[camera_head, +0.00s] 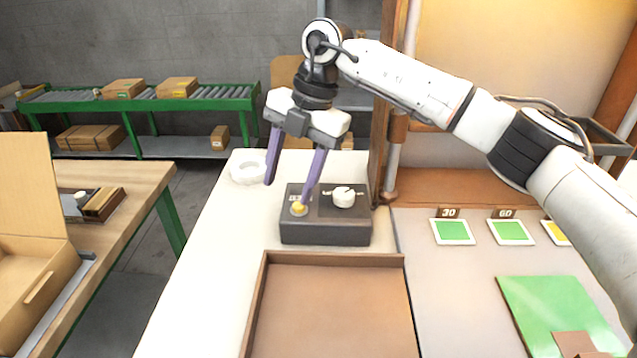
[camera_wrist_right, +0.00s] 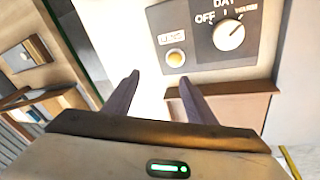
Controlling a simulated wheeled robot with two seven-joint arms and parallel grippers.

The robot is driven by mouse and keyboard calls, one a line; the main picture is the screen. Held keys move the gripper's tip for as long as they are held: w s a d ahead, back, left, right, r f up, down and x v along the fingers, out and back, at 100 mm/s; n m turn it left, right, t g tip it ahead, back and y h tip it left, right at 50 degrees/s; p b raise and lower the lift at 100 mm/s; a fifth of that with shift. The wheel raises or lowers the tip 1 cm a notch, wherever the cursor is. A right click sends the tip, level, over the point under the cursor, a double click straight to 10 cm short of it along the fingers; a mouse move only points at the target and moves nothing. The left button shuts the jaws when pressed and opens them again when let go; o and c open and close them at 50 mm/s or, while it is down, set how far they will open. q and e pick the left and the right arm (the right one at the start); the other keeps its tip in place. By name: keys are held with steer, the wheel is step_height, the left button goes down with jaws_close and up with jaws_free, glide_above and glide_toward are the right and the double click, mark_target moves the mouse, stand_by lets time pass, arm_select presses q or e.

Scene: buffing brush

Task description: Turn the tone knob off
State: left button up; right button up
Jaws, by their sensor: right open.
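A dark control box (camera_head: 325,232) stands on the white table behind the wooden tray. Its round white knob (camera_head: 344,197) is on the right of its top, and a yellow button (camera_head: 298,209) is on the left. In the right wrist view, the knob (camera_wrist_right: 229,35) has OFF at its upper left and DAY above it. Its dark mark seems to point to the upper right, away from OFF. My right gripper (camera_head: 287,193) is open and empty, left of the knob, with one fingertip by the button. Whether that fingertip touches the box is unclear. My left gripper is out of view.
An empty brown tray (camera_head: 335,258) lies in front of the box. A white ring-shaped object (camera_head: 248,173) sits behind left. Green cards (camera_head: 453,231) lie to the right. A cardboard box is on the left bench.

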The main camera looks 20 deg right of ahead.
mark_target(345, 192)
steer(key=d+r+m+h, duration=0.3)
steer(key=d+r, duration=0.3)
steer(key=d, duration=0.5)
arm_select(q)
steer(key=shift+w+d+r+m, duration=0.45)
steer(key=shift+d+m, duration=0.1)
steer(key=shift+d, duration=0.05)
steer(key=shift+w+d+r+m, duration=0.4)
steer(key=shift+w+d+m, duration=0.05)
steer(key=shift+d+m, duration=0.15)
arm_select(e)
steer(key=shift+g, duration=0.3)
steer(key=f, duration=0.7)
steer(key=s+f, duration=0.1)
steer(key=f, duration=0.2)
steer(key=shift+a+f, duration=0.15)
steer(key=shift+c, duration=0.2)
steer(key=c, duration=1)
